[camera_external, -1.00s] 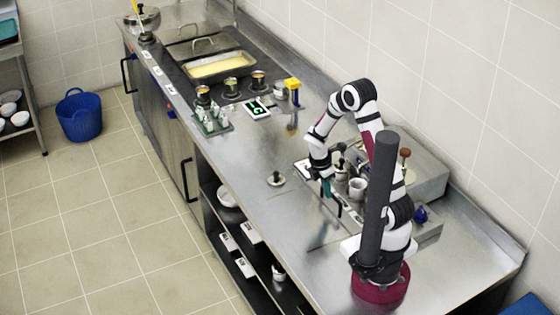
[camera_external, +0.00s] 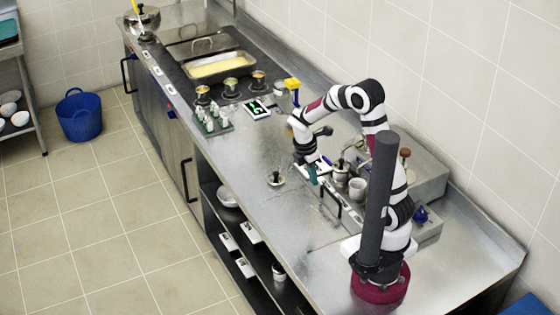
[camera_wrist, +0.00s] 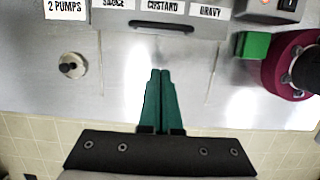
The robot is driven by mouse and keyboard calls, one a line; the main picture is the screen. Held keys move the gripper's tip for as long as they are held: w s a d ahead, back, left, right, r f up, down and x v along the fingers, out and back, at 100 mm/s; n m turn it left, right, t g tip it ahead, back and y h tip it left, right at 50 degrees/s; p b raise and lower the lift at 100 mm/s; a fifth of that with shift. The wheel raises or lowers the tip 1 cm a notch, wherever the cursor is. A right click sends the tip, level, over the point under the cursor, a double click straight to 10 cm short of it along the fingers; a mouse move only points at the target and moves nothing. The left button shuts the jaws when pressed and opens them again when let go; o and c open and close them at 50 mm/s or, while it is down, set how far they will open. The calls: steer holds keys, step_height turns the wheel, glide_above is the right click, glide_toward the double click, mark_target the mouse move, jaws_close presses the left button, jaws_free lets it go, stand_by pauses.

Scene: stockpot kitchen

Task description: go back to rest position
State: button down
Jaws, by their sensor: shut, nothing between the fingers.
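My gripper (camera_external: 313,176) hangs above the steel counter (camera_external: 240,160), over its middle stretch. In the wrist view its two green fingers (camera_wrist: 161,80) lie together, shut with nothing between them. Bare counter shows beyond the fingertips. A small round pale lid with a dark knob (camera_external: 276,179) lies on the counter to the left of the gripper; it also shows in the wrist view (camera_wrist: 70,66).
A holder with pots (camera_external: 357,188) stands right of the gripper. Labels reading "2 PUMPS" (camera_wrist: 65,9), "CUSTARD" (camera_wrist: 162,6) and "GRAVY" show in the wrist view. A bottle rack (camera_external: 213,122), green-lit scale (camera_external: 257,108) and yellow-filled pan (camera_external: 220,66) stand farther back.

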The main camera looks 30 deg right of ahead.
steer(key=s+r+m+y, duration=0.2)
steer(key=s+r+m, duration=0.2)
steer(key=s+m, duration=0.6)
steer(key=s+r+m+y, duration=0.2)
steer(key=s+r+m, duration=0.2)
steer(key=s+m, duration=0.7)
steer(key=m, duration=0.2)
steer(key=shift+a+r+m, duration=0.15)
steer(key=shift+r+m, duration=0.1)
steer(key=shift+m, duration=0.05)
